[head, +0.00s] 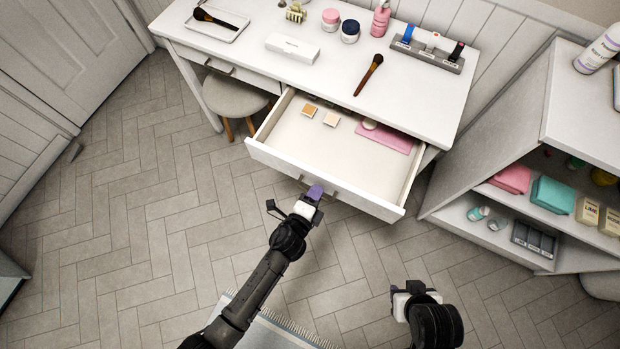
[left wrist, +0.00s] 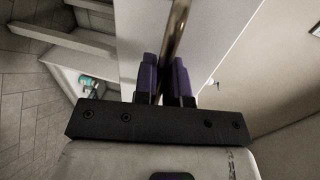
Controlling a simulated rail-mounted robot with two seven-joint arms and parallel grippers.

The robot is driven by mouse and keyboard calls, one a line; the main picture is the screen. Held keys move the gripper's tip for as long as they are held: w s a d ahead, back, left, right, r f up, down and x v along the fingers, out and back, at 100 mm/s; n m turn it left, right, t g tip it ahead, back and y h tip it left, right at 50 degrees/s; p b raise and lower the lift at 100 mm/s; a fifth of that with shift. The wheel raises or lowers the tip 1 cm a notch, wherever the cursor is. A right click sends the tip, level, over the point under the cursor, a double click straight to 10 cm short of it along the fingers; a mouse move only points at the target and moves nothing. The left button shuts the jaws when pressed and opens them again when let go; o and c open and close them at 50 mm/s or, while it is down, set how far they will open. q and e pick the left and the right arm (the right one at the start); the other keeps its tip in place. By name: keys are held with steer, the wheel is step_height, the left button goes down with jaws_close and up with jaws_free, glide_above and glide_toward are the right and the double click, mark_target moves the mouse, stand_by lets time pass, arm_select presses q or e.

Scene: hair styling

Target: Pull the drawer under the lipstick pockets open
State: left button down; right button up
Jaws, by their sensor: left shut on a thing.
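The drawer (head: 297,158) at the right side of the white table, below the grey lipstick holder (head: 427,54), is pulled well out. Several items lie inside it, among them two small tan squares (head: 309,111) and a pink cloth (head: 388,138). My left gripper (head: 316,190) is at the drawer's front, its purple fingers shut on the metal handle (head: 340,197). In the left wrist view the handle bar (left wrist: 172,45) runs between the fingers (left wrist: 163,82). My right gripper (head: 412,291) is over the floor at the lower right, away from the drawer; its fingers are hard to make out.
A round stool (head: 235,97) is left of the drawer. A white shelf unit (head: 490,170) with towels stands at the right.

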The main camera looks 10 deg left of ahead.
arm_select(q)
steer(key=shift+s+a, duration=0.1)
steer(key=shift+s, duration=0.1)
steer(key=c, duration=1.2)
jaws_free()
steer(key=shift+b+v, duration=0.55)
steer(key=shift+v, duration=6.4)
